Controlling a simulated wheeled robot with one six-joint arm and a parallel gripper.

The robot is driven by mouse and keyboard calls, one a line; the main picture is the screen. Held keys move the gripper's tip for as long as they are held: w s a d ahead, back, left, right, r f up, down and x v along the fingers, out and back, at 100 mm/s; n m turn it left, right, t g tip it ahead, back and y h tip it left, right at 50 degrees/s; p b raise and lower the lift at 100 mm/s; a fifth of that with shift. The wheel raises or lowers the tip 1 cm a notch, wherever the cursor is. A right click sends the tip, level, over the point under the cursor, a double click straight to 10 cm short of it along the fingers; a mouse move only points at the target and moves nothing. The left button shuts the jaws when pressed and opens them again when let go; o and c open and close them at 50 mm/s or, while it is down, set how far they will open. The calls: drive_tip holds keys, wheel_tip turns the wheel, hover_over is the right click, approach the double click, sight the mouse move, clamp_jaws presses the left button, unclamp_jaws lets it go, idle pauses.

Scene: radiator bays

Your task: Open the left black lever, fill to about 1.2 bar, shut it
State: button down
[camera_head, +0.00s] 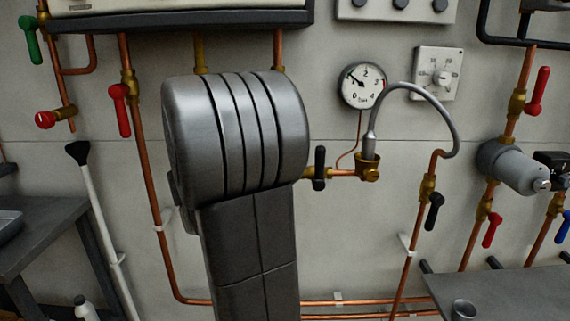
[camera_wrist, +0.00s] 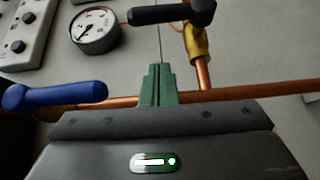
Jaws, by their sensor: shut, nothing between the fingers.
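The left black lever (camera_head: 319,168) stands upright, across its short horizontal pipe, below and left of the pressure gauge (camera_head: 362,87). In the wrist view, a black lever (camera_wrist: 172,12) that looks like the same one lies beyond my gripper's tips, across its brass valve. The gauge also shows there (camera_wrist: 96,30). Its needle points to the upper left, roughly near 1; the exact value is too small to read. My gripper (camera_wrist: 158,72) has its green fingers shut and empty, apart from the lever. In the head view my arm hides the gripper.
A blue lever (camera_wrist: 55,95) is left of my fingers in the wrist view, and a copper pipe (camera_wrist: 250,92) runs behind them. A grey hose (camera_head: 430,100) loops down to a pipe with another black lever (camera_head: 433,211). A grey bench (camera_head: 510,290) is at lower right.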

drive_tip(key=v, duration=0.7)
drive_tip(key=shift+s+a, duration=0.15)
drive_tip(key=shift+s, duration=0.25)
